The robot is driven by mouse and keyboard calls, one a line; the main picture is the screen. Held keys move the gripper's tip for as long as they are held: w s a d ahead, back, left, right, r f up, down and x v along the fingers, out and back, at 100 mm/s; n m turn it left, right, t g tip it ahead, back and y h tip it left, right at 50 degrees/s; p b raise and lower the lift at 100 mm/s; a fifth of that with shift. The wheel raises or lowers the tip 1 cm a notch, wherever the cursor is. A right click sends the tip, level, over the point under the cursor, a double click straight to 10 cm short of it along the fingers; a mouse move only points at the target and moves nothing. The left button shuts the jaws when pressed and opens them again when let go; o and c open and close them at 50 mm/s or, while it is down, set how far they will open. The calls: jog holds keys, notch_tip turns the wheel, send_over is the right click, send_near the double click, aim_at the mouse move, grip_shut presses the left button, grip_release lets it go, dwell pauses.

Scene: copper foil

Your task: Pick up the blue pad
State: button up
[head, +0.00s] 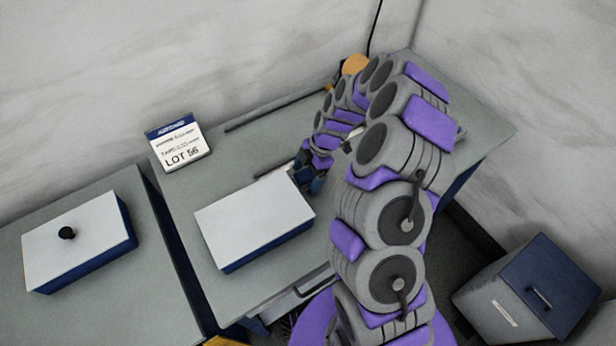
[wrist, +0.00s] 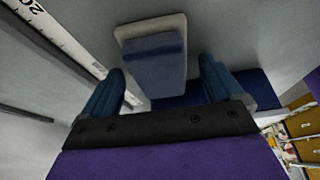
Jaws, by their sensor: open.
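In the wrist view, the blue pad (wrist: 155,65) shows as a flat, dull blue rectangle with a pale grey rim along its far end and sides. It lies ahead of my gripper (wrist: 160,78), roughly between the two blue fingers. The fingers are apart and nothing is held; I cannot tell the exact gap to the pad. In the head view, my gripper (head: 314,183) is low over the table, close to the right corner of a white-topped blue box (head: 254,220). I cannot make out the pad there; my arm covers that area.
A ruler (wrist: 62,38) lies left of the pad. The table (head: 250,150) also carries a LOT 56 sign (head: 180,146). A grey cabinet (head: 530,295) is at lower right.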

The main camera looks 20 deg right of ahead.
aim_at(306, 175)
jog(key=c, duration=1.2)
notch_tip(306, 175, up, 10)
jog(key=shift+r+p, duration=0.1)
jog(key=shift+p, duration=0.65)
jog(key=o, duration=0.6)
jog(key=c, duration=0.4)
jog(key=shift+s+a, duration=0.1)
jog(key=shift+a, duration=0.05)
